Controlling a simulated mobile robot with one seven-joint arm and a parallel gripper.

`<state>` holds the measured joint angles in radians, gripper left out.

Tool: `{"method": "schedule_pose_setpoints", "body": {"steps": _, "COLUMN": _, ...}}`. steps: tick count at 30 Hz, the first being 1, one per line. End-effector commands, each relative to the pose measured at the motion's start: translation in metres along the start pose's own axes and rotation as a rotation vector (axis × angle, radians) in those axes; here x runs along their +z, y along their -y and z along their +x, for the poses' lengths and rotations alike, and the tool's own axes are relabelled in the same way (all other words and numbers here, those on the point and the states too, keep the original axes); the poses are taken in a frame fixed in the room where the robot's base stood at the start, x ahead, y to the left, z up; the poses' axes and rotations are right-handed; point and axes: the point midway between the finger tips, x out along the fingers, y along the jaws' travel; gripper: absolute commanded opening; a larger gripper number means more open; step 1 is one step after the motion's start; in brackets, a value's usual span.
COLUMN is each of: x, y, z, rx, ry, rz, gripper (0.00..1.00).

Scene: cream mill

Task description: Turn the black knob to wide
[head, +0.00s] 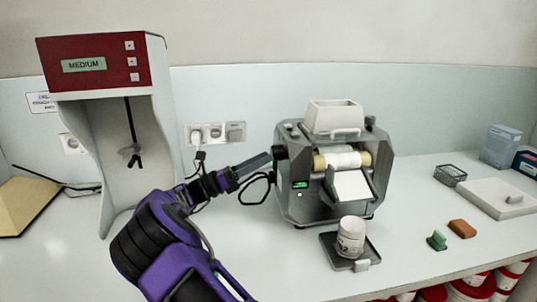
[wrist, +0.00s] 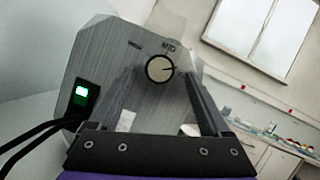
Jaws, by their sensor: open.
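The grey mill (head: 330,205) stands on the bench. The black knob (head: 281,152) is on its left side, partly hidden by my gripper (head: 266,160). In the wrist view the knob (wrist: 160,69) has a pale round face with a dark rim. My gripper (wrist: 157,72) is open, with one finger on each side of the knob. I cannot tell whether the fingers touch it.
A lit green switch (wrist: 82,94) with black cables is left of the knob. A red-topped dispenser (head: 95,65) reading MEDIUM stands at the left. A white jar (head: 351,237) sits on a dark tray (head: 332,256) before the mill. A green block (head: 437,240) and brown block (head: 462,228) lie right.

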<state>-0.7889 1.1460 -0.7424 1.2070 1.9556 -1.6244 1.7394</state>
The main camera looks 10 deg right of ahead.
Motion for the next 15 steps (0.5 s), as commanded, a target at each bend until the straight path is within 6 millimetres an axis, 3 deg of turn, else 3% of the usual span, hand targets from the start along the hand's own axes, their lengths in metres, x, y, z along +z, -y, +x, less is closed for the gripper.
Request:
{"method": "schedule_pose_setpoints", "body": {"steps": 6, "x": 0.000, "y": 0.000, "z": 0.022, "rx": -0.001, "ry": 0.001, "rz": -0.001, "gripper": 0.81}}
{"method": "schedule_pose_setpoints", "body": {"steps": 15, "x": 0.000, "y": 0.000, "z": 0.025, "rx": 0.000, "ry": 0.001, "rz": -0.001, "gripper": 0.81}}
